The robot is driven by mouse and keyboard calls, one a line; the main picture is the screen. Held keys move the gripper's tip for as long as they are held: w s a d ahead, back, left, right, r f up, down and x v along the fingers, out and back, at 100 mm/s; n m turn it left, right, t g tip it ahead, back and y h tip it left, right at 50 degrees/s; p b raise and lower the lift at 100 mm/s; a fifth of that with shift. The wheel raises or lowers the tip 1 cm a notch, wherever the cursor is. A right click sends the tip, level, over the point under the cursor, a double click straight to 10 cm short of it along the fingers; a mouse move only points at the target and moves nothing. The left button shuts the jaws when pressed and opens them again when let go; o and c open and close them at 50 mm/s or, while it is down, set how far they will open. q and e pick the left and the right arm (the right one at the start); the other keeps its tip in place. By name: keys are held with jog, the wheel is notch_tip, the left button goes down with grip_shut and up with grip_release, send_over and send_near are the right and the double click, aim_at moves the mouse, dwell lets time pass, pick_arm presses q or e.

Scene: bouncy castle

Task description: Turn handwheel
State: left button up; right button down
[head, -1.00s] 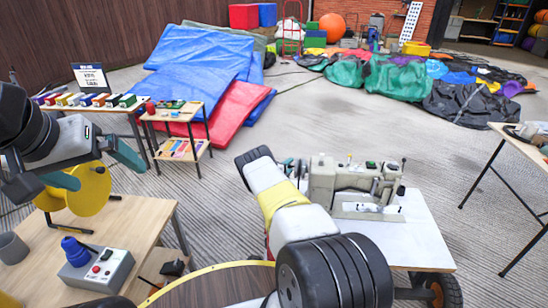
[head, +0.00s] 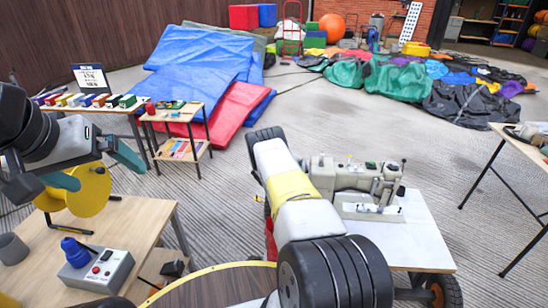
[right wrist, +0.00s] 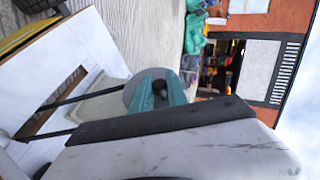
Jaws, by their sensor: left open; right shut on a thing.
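A cream sewing machine (head: 352,178) stands on a white table (head: 415,235) right of centre in the head view. Its left end is hidden behind my right arm. In the right wrist view, the teal fingers of my right gripper (right wrist: 160,88) are closed at a round grey handwheel (right wrist: 133,88), with part of the wheel showing behind them. The right gripper is hidden in the head view. My left gripper (head: 108,176) is open and empty at the left of the head view, in front of a yellow disc.
The yellow disc (head: 88,200) stands on a wooden table (head: 125,225) with a grey control box (head: 97,270) and a grey cup (head: 12,248). Another table (head: 530,150) stands at the right. Blue and red sheets (head: 205,65) lie behind. Open floor lies between.

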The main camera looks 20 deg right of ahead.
jog(key=shift+w+d+r+n+g+y, duration=0.1)
jog(key=shift+w+d+n+g+y, duration=0.1)
jog(key=shift+g+y, duration=0.35)
jog(key=shift+w+d+r+n+g+y, duration=0.1)
jog(key=shift+w+n+g+y, duration=0.15)
jog(key=shift+g, duration=0.55)
jog(key=shift+w+d+n+g+y, duration=0.1)
jog(key=shift+w+n+g+y, duration=0.1)
jog(key=shift+g+y, duration=0.4)
jog(key=shift+g, duration=0.35)
jog(key=c, duration=1.3)
grip_release()
jog(key=v, duration=0.7)
jog(key=shift+a+r, duration=0.2)
jog(key=shift+r, duration=0.1)
jog(key=shift+s, duration=0.1)
